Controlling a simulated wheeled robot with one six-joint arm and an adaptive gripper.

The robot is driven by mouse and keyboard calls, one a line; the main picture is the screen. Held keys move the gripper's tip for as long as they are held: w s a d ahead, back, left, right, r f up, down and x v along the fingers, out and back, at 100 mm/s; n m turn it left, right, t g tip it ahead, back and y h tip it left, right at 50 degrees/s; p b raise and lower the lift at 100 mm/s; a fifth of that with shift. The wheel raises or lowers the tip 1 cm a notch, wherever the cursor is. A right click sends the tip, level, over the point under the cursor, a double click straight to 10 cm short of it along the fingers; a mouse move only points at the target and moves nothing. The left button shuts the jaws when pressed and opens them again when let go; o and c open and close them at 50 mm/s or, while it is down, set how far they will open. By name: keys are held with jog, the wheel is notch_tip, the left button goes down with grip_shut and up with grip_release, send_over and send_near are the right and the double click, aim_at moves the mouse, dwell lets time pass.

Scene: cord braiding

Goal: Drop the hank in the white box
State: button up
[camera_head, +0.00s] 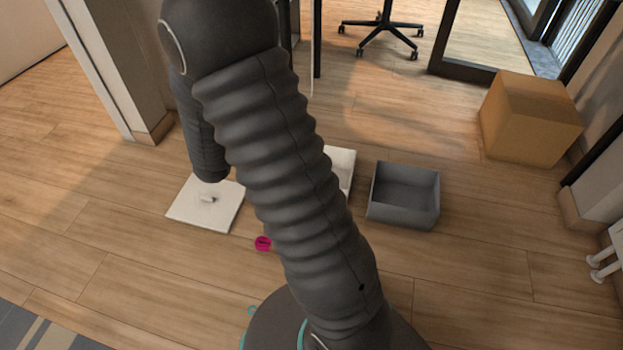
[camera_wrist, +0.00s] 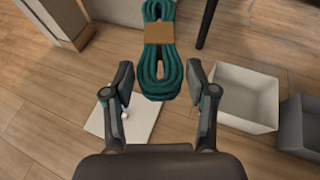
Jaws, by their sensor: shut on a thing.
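The hank (camera_wrist: 158,75) is a teal looped cord with a brown band around its middle. It shows in the wrist view at the top centre, with its lower end between the fingers of my gripper (camera_wrist: 160,82). My gripper is shut on the hank and holds it over the floor. The white box (camera_wrist: 247,122) is open-topped and stands to the right of my gripper in the wrist view. In the head view only a strip of the white box (camera_head: 343,160) shows, as my arm hides the rest. My gripper and the hank are hidden in the head view.
A grey open box (camera_head: 403,212) stands right of the white box. A white board (camera_head: 190,210) with a small peg lies on the floor at left. A pink disc (camera_head: 263,243) lies nearer. A cardboard box (camera_head: 530,118) stands at back right. Floor around is mostly clear.

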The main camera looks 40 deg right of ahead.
jog(key=d+f+m+g+h+p, duration=0.1)
jog(key=d+f+m+g+h, duration=0.35)
jog(key=d, duration=0.55)
jog(key=d+f+m+g+h+p, duration=0.1)
jog(key=d+f+m+g+h, duration=0.1)
jog(key=d+f+m+g, duration=0.45)
jog(key=s+d+f+m+g+b, duration=0.2)
jog(key=s+d+f, duration=0.1)
jog(key=d+f, duration=0.6)
notch_tip(320, 180, down, 4)
jog(key=shift+s+r, duration=0.1)
jog(key=shift+s, duration=0.2)
jog(key=shift+h, duration=0.25)
jog(key=o, duration=1.3)
